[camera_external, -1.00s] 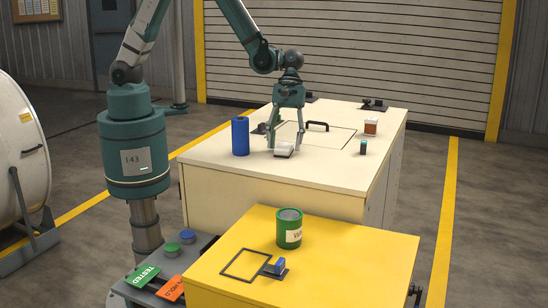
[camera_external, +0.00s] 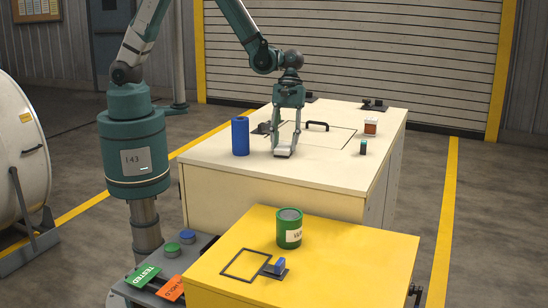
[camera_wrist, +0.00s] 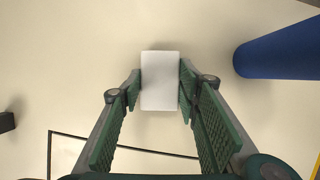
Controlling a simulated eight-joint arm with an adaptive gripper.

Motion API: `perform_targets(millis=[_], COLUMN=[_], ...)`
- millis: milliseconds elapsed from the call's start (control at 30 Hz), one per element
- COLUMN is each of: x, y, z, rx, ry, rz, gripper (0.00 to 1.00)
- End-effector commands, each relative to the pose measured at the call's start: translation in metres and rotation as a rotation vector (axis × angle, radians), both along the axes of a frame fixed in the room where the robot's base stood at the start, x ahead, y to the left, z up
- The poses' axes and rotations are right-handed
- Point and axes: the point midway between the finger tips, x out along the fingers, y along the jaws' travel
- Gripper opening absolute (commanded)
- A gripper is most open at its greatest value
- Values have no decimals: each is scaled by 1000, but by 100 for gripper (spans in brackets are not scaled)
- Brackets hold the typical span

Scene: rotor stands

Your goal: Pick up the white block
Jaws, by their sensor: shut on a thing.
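The white block (camera_wrist: 160,82) stands between the two green finger pads of my gripper (camera_wrist: 160,88) in the wrist view, with a pad against each side. In the external view the white block (camera_external: 283,152) is low between the fingertips of my gripper (camera_external: 284,150), at the cream bench top. The fingers partly hide it there. My gripper is shut on the block. I cannot tell any gap between the block and the bench top.
A blue cylinder (camera_external: 240,136) stands just left of my gripper on the cream bench (camera_external: 330,175). A black handle (camera_external: 318,126) rises behind. The bench front is clear.

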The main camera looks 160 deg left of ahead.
Motion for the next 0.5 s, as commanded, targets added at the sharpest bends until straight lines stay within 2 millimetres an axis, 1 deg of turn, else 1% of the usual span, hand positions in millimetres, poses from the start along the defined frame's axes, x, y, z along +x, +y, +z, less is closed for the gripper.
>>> perform_targets(millis=[267, 500], x=[0, 0], y=[0, 0], z=[4, 19], rx=[0, 0], ry=[0, 0], rz=[0, 0], gripper=[20, 20])
